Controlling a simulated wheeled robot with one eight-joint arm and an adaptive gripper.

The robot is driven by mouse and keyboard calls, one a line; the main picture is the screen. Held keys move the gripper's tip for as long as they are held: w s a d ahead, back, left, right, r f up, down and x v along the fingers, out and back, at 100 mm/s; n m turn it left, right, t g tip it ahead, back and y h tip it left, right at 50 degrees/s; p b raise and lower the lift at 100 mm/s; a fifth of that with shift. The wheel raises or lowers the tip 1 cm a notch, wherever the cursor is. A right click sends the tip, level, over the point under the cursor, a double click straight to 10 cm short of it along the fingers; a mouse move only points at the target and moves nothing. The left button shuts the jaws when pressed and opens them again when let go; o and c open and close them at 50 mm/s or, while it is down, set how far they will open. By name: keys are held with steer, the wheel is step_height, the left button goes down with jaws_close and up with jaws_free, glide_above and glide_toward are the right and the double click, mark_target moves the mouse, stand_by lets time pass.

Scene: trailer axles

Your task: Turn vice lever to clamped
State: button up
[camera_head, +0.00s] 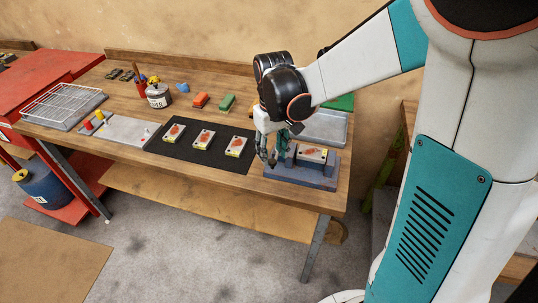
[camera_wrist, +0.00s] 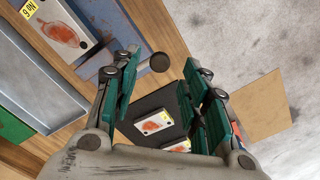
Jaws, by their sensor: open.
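The vice (camera_head: 300,178) is a blue-grey block at the right front end of the workbench. A pale plate with an orange patch (camera_head: 313,154) sits in it; the plate also shows at top left in the wrist view (camera_wrist: 62,30). The dark round knob of the vice lever (camera_wrist: 159,62) shows in the wrist view, beside the vice body (camera_wrist: 100,20). My gripper (camera_head: 271,161) points down at the left side of the vice. Its teal fingers (camera_wrist: 158,75) are open, and the knob appears between their tips. I cannot tell whether they touch it. The lever is mostly hidden in the head view.
A black mat (camera_head: 180,153) with several similar plates lies left of the vice. A grey tray (camera_head: 325,128) stands behind it.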

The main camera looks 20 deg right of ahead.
mark_target(276, 156)
steer(key=shift+f+b, duration=0.3)
steer(key=shift+f, duration=1.2)
jaws_close()
